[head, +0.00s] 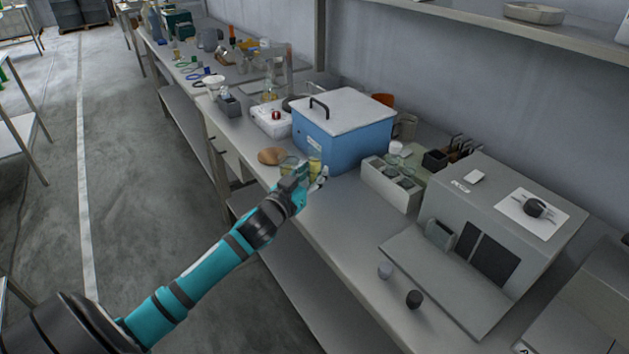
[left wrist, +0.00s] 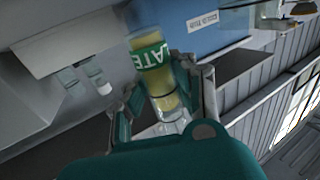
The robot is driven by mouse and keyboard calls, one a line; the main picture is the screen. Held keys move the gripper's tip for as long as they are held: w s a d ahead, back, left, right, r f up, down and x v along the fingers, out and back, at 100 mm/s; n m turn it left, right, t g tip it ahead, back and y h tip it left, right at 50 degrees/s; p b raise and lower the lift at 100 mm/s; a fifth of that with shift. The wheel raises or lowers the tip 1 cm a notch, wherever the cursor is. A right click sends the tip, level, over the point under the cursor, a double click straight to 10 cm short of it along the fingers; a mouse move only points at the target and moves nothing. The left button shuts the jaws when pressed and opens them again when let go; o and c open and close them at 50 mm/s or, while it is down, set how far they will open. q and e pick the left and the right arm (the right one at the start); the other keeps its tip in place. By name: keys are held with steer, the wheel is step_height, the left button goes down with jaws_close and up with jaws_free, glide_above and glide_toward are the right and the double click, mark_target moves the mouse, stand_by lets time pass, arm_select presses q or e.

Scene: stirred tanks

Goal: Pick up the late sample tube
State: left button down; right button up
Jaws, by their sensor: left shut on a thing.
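The late sample tube shows in the left wrist view (left wrist: 154,68) as a clear tube with yellow contents and a green label reading "ATE". My left gripper (left wrist: 168,95) is shut on it, one finger on each side. In the head view the tube's yellow top (head: 315,167) shows at my left gripper (head: 310,180), in front of the blue box, near the bench's front edge. I cannot tell whether the tube's base touches the bench. My right gripper is not in view.
A blue box (head: 345,140) with a white lid stands just behind the tube. A brown round thing (head: 271,156) lies to the left. A white rack with glassware (head: 388,186) and a grey machine (head: 492,235) stand to the right. The bench between gripper and machine is mostly clear.

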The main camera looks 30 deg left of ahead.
arm_select(q)
steer(key=s+d+r+b, duration=0.1)
steer(key=s+d, duration=0.8)
steer(key=s, duration=0.4)
steer(key=shift+w, duration=0.1)
